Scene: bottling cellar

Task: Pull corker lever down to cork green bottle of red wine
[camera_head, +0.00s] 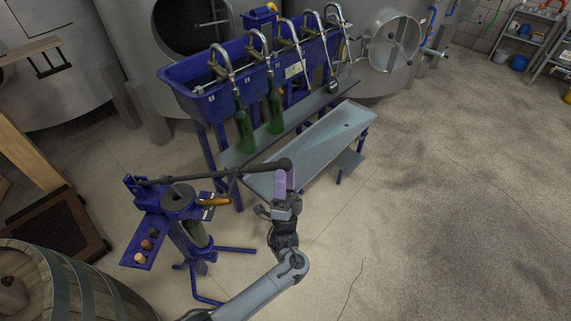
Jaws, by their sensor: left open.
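The blue corker (178,203) stands at the lower left on splayed blue legs. Its long dark lever (225,173) reaches right, nearly level, and ends in a thick dark grip (283,164). A dark green bottle (196,236) stands upright in the corker under its head, partly hidden by it. My left gripper (285,180) has purple fingers and is at the lever's grip, just below and against it in the picture. It is open; whether it touches the grip cannot be told. My right gripper is out of view.
Several corks (146,244) lie on the corker's blue side tray. A wooden barrel (60,285) stands at the lower left. A blue filler (215,90) with two green bottles (244,132) and a grey bench (315,148) stand behind. The floor at right is clear.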

